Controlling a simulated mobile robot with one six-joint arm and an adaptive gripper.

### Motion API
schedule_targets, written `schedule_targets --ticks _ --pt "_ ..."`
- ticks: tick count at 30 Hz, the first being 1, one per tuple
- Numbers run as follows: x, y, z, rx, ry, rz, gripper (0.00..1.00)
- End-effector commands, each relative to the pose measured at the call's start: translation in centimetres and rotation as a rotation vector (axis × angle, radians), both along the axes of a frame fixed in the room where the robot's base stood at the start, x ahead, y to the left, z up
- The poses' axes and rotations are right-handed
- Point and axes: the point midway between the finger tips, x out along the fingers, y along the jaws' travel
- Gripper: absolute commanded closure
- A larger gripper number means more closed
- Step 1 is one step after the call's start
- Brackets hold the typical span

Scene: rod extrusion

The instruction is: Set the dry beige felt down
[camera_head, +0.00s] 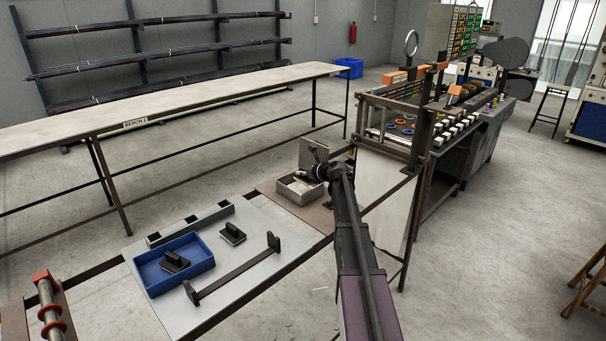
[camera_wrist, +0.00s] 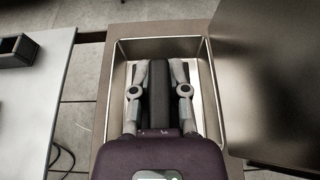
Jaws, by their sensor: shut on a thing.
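My gripper (camera_wrist: 160,75) points down over an open metal box (camera_wrist: 204,60), with its two grey fingers closed on the sides of a dark upright block (camera_wrist: 158,95). I cannot tell whether the felt touches the box floor.
The box's lid (camera_head: 313,153) stands open behind it, close to my gripper's right in the wrist view. A grey board (camera_head: 240,275) to the left bears a blue tray (camera_head: 152,283), dark blocks and a bar. A rack with a mirror-like panel stands to the right.

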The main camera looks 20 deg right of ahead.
Motion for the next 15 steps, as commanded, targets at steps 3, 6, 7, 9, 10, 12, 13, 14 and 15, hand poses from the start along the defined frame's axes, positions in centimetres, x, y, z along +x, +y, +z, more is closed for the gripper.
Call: schedule_targets --ticks 3,6,7,9,10,12,13,14,15 --pt "0.0 0.0 -0.2 0.000 0.000 0.000 1.00" --pt "0.0 0.0 -0.4 0.000 0.000 0.000 1.00" --pt "0.0 0.0 -0.5 0.000 0.000 0.000 1.00" --pt "0.0 0.0 -0.7 0.000 0.000 0.000 1.00" --pt "0.0 0.0 -0.7 0.000 0.000 0.000 1.00" --pt "0.0 0.0 -0.9 0.000 0.000 0.001 1.00" --pt "0.0 0.1 -0.9 0.000 0.000 0.001 1.00" --pt "0.0 0.1 -1.0 0.000 0.000 0.001 1.00" --pt "0.0 0.1 -1.1 0.000 0.000 0.001 1.00"
